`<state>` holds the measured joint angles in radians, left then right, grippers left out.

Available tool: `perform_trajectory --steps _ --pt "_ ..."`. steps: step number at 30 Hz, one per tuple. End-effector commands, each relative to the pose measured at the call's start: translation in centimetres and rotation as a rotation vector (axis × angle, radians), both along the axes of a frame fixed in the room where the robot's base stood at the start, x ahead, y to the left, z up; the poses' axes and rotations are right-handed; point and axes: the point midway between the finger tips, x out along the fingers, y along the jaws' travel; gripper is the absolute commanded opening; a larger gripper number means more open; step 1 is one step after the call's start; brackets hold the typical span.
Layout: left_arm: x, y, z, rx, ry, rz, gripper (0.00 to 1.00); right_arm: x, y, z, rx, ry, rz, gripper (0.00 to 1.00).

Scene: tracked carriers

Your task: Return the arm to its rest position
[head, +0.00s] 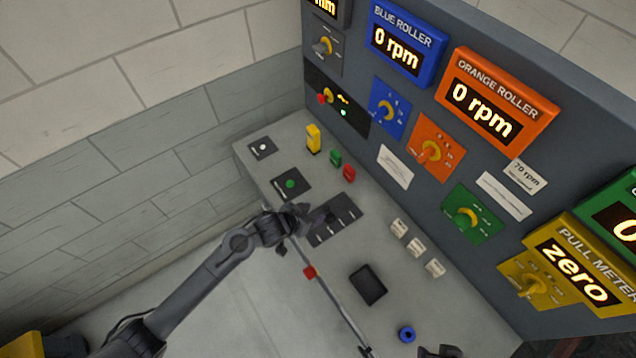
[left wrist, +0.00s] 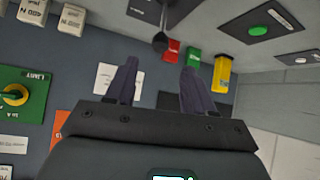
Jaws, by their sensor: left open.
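My left arm comes in from the lower left in the head view. Its gripper (head: 318,218) is over the slotted black plate (head: 345,211) on the grey console. In the left wrist view the two dark fingers of the left gripper (left wrist: 160,80) stand apart with nothing between them. A dark round knob (left wrist: 160,42) shows beyond the fingertips, apart from them. A dark part at the bottom edge of the head view may be my right gripper (head: 440,351); its jaws cannot be made out.
The upright panel carries a blue display (head: 404,46), an orange display (head: 498,100) and several rotary knobs. Yellow (head: 313,138), green (head: 335,158) and red (head: 349,173) blocks stand near it. A thin rod with a red piece (head: 309,272) crosses the console. A brick wall (head: 120,170) closes the left.

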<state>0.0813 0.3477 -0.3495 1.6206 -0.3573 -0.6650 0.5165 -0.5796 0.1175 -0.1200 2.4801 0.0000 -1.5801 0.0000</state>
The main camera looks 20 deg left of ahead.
Motion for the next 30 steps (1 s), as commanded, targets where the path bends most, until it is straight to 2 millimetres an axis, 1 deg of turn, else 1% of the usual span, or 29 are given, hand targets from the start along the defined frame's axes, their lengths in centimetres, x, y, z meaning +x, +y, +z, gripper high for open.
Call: perform_trajectory --steps 4,5,7,8,10,11,12,14,15,17,18,20,21,23,24,27,30 --pt "-0.4 0.0 -0.3 0.0 0.01 0.0 0.53 0.0 0.1 0.2 0.003 0.0 -0.002 0.43" --pt "-0.8 0.0 -0.5 -0.001 0.016 0.0 0.53 0.0 0.1 0.4 0.003 0.0 -0.002 0.43" --pt "-2.2 -0.3 -1.3 -0.005 0.044 -0.001 0.53 0.0 0.1 0.9 0.003 0.0 -0.002 0.43" --pt "-3.0 -0.5 -1.8 -0.008 0.06 0.0 0.53 0.0 0.1 1.1 0.003 0.0 -0.002 0.43" --pt "-5.7 -1.0 -2.9 -0.027 0.109 0.005 0.53 0.0 0.1 2.2 0.003 0.001 -0.002 0.43" --pt "-7.0 -1.5 -2.9 -0.041 0.125 0.007 0.53 0.0 0.1 2.7 0.002 0.001 -0.001 0.43" --pt "-8.8 -2.2 -2.4 -0.066 0.139 0.015 0.53 0.0 0.1 3.5 0.002 0.001 -0.001 0.43" --pt "-11.3 -2.9 -1.0 -0.1 0.159 0.044 0.53 0.0 0.1 4.7 0.002 0.001 -0.001 0.43" --pt "-13.0 -3.1 0.3 -0.109 0.176 0.073 0.53 0.0 0.1 5.5 0.002 0.001 0.0 0.43" --pt "-15.5 -2.8 2.8 -0.104 0.203 0.118 0.53 0.0 0.0 6.7 0.001 0.002 0.0 0.43" --pt "-17.0 -2.2 4.5 -0.088 0.224 0.15 0.53 0.0 0.0 7.5 0.0 0.001 0.0 0.43" --pt "-19.1 -0.9 7.2 -0.056 0.256 0.194 0.53 0.0 -0.1 8.4 -0.002 0.0 0.001 0.43" --pt "-20.3 0.0 8.9 -0.031 0.278 0.219 0.53 0.0 -0.1 8.8 -0.004 -0.002 0.002 0.43" --pt "-21.9 1.4 11.5 0.008 0.312 0.249 0.53 0.0 -0.1 9.3 -0.005 -0.002 0.004 0.43" --pt "-22.8 2.4 13.0 0.034 0.332 0.263 0.53 0.0 -0.2 9.4 -0.007 -0.001 0.004 0.43" --pt "-24.1 4.3 16.3 0.092 0.37 0.276 0.53 0.0 -0.2 9.3 -0.007 -0.001 0.005 0.43" --pt "-25.2 5.3 18.0 0.141 0.411 0.259 0.53 -0.1 -0.2 9.1 -0.007 0.001 0.005 0.43"
